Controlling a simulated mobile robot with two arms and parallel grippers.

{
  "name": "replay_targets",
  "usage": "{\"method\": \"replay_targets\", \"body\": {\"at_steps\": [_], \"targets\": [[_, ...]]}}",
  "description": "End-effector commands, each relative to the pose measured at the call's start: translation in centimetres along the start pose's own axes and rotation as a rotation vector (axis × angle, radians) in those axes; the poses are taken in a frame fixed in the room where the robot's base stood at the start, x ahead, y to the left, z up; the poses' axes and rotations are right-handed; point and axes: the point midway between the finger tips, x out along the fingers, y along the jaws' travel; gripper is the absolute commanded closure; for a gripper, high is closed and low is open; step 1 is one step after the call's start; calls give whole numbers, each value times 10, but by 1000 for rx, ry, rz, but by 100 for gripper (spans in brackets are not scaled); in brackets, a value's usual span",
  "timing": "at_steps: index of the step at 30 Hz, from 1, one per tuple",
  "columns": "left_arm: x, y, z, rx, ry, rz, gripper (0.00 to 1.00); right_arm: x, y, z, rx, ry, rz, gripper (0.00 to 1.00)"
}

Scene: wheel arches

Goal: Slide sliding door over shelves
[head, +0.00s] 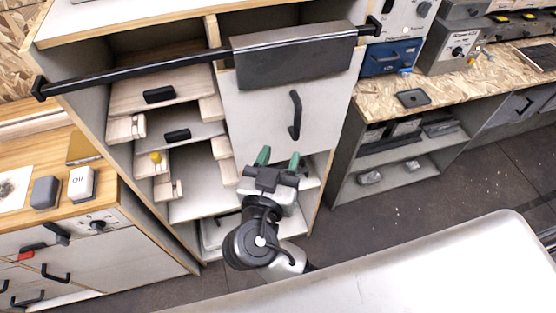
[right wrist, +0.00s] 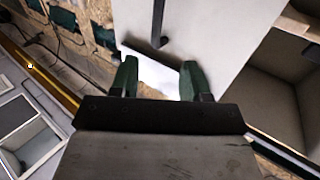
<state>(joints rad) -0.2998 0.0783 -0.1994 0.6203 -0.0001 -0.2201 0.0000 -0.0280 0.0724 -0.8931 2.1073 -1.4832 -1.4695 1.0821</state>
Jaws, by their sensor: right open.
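The sliding door (head: 255,115) is a pale panel with a dark top plate (head: 290,55). It hangs from a black rail (head: 135,73) and covers the right half of the cabinet. Its black vertical handle (head: 295,115) shows near its middle; the door (right wrist: 215,30) and handle (right wrist: 158,22) also show in the right wrist view. The shelves (head: 190,205) on the left half are uncovered, with wooden drawers. My right gripper (head: 279,158) is open and empty, below the handle and apart from it. In the wrist view its green fingers (right wrist: 157,75) point towards the handle. My left gripper is not in view.
A wooden-topped counter (head: 100,150) with small boxes stands to the left. A workbench (head: 440,90) with open shelves and devices stands to the right. Dark floor (head: 400,205) is free between the workbench and my pale base.

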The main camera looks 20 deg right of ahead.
Motion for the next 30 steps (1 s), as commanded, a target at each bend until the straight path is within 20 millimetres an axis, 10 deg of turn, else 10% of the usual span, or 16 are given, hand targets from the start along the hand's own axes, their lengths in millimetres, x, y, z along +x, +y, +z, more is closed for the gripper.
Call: {"method": "replay_targets", "body": {"at_steps": [16,30], "targets": [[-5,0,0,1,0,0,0,6,3,-8,22,12,11,53],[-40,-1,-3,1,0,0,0,84,4,-11,19,13,12,53]]}}
